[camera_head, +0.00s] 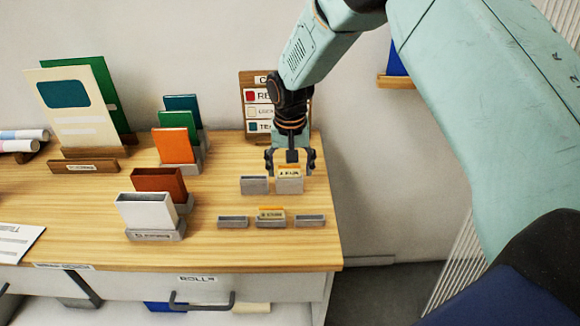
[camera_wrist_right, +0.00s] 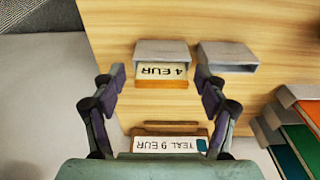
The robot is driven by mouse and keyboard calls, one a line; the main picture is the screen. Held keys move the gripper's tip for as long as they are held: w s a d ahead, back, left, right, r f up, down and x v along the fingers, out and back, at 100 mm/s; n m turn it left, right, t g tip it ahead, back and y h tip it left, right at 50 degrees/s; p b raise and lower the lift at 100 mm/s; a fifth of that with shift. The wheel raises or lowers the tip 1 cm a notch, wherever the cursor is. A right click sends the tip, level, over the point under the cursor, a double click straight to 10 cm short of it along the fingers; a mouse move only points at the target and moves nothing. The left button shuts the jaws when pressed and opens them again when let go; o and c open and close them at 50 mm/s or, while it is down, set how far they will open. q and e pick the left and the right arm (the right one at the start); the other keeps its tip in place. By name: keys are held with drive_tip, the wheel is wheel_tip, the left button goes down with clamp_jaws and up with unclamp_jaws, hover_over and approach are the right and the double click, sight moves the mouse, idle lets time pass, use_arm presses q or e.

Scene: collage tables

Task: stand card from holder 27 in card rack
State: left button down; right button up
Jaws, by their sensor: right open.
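My right gripper (camera_head: 290,160) is open, pointing down just above a small grey holder (camera_head: 289,186). A pale card with an orange edge (camera_head: 289,172) stands in that holder. In the right wrist view the open fingers (camera_wrist_right: 160,85) are on either side of the card (camera_wrist_right: 160,72), which reads "4 EUR". The fingers look clear of it. No holder number is legible, so I cannot tell which is 27. A wooden board (camera_head: 245,95) with label strips stands at the back, partly hidden by my arm; I cannot tell whether it is the card rack. My left gripper is out of view.
An empty grey holder (camera_head: 254,186) stands left of the carded one. In front are a holder with another card (camera_head: 271,213) and two low empty holders (camera_head: 233,222), (camera_head: 310,221). Larger holders with coloured boards (camera_head: 175,146) stand left. The table's right edge is close.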

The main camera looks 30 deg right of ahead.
drive_tip(key=shift+r, duration=0.3)
wheel_tip(320, 180, up, 11)
drive_tip(key=a, duration=0.1)
drive_tip(key=shift+s, duration=0.45)
drive_tip(key=shift+s+d+r, duration=0.1)
drive_tip(key=shift+s+d, duration=0.05)
drive_tip(key=shift+d, duration=0.05)
drive_tip(key=shift+a, duration=0.15)
